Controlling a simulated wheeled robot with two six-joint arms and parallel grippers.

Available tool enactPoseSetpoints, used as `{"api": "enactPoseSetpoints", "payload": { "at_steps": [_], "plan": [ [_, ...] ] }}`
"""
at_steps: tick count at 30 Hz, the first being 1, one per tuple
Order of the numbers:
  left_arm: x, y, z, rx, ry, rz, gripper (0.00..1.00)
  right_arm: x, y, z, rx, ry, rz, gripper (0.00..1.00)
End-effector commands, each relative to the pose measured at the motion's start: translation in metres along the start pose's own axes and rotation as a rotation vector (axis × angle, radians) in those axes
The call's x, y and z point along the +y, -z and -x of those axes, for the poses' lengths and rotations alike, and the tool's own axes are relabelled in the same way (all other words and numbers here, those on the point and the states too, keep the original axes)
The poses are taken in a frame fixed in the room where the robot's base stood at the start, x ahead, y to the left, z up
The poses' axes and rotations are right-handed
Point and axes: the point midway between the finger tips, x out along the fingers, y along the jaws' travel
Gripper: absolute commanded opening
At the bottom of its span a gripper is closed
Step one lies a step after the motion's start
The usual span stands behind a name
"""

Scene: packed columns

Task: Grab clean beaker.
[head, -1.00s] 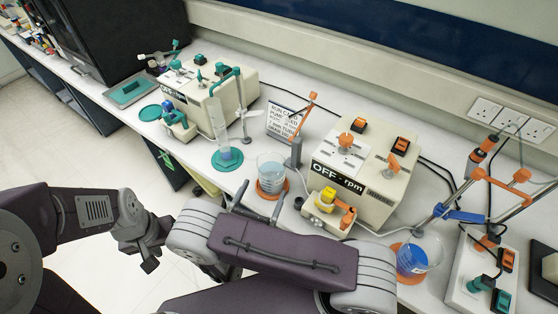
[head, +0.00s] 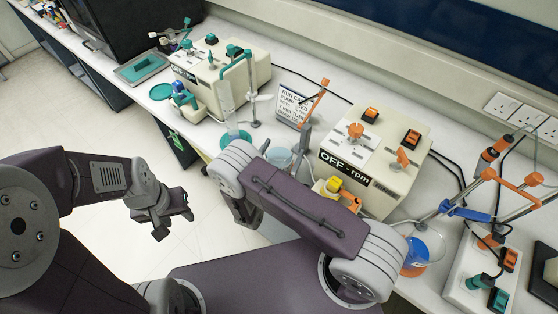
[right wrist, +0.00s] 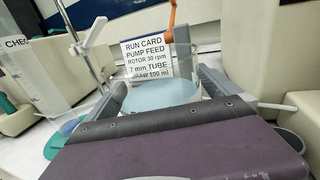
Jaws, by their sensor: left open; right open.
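A clear beaker of pale blue liquid (head: 279,157) stands by the bench's front edge, partly hidden by my right arm in the head view. In the right wrist view its round pale blue surface (right wrist: 162,94) lies between the fingers of my right gripper (right wrist: 163,88). That gripper is open; I cannot tell whether the fingers touch the glass. My own arm mostly hides it in the head view. Another beaker, with blue liquid (head: 414,258), stands at the right on an orange mat, partly behind my arm. My left gripper (head: 172,212) is open and empty over the floor, away from the bench.
A run card (head: 293,105) and an orange-clamped stand (head: 311,104) are behind the pale beaker. A cream pump marked OFF-rpm (head: 374,155) is to its right. A measuring cylinder (head: 228,104) on a teal mat (head: 235,139) and a teal-fitted pump (head: 218,77) are left.

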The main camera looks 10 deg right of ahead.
Motion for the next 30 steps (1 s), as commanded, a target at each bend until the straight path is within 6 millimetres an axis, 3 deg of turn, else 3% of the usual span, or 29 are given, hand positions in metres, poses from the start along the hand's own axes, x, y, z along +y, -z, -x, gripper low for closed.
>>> {"api": "enactPoseSetpoints", "payload": {
  "at_steps": [6,8,15,17,25,30],
  "plan": [
    [0.000,0.000,0.000,0.000,0.000,0.000,0.43,0.001,0.000,-0.002,0.000,-0.002,0.000,1.00],
    [0.000,0.000,0.000,0.000,0.000,0.000,0.43,0.001,0.000,-0.002,0.000,-0.002,0.000,0.86],
    [0.000,0.000,0.000,0.000,0.000,0.000,0.43,0.001,0.000,-0.002,0.000,-0.002,0.000,0.19],
    [0.000,0.000,0.000,0.000,0.000,0.000,0.43,0.001,-0.001,-0.002,-0.003,-0.002,-0.001,0.06],
    [0.000,0.000,0.001,0.000,0.000,0.000,0.43,0.001,-0.005,-0.002,-0.003,-0.001,-0.002,0.06],
    [0.000,0.000,0.004,0.000,0.000,0.000,0.43,0.001,-0.030,-0.002,-0.003,-0.002,-0.005,0.06]
  ]
}}
